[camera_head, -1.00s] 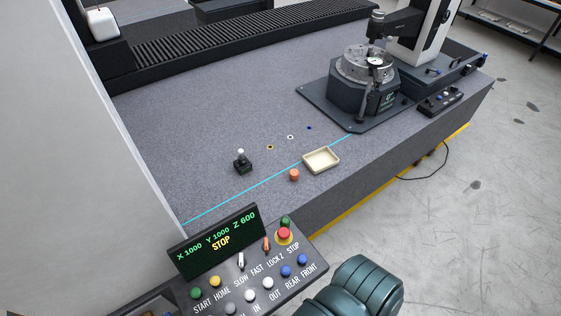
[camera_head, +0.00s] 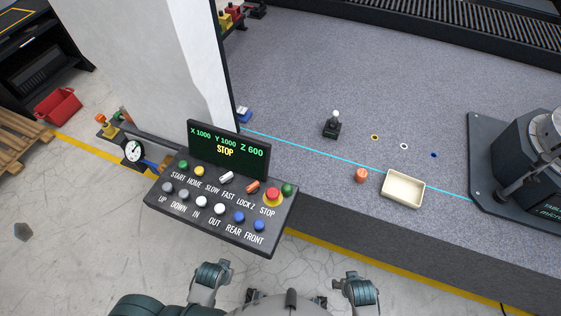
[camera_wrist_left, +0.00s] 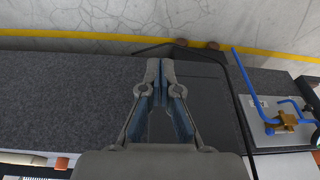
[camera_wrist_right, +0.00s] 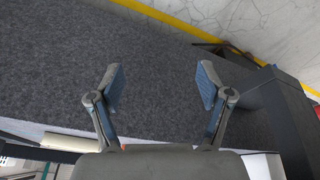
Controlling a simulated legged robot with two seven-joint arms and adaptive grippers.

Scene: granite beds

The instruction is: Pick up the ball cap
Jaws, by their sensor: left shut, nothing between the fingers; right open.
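A small orange cap-like cylinder (camera_head: 361,175) stands on the grey granite bed, just left of a cream tray (camera_head: 403,202), in the head view. A white ball on a short stem tops a small black stand (camera_head: 332,129), behind and left of the orange piece. I cannot tell for certain which piece is the ball cap. My left gripper (camera_wrist_left: 160,64) is shut and empty in the left wrist view. My right gripper (camera_wrist_right: 160,78) is open and empty in the right wrist view. Both fingers of each show clearly. Neither gripper is near the orange piece or ball.
A control panel (camera_head: 222,205) with buttons and a screen stands at the bed's near left edge. A white column (camera_head: 185,60) rises behind it. A dark round-table fixture (camera_head: 520,165) sits at right. Yellow, white and blue rings lie along the bed. A cyan line crosses it.

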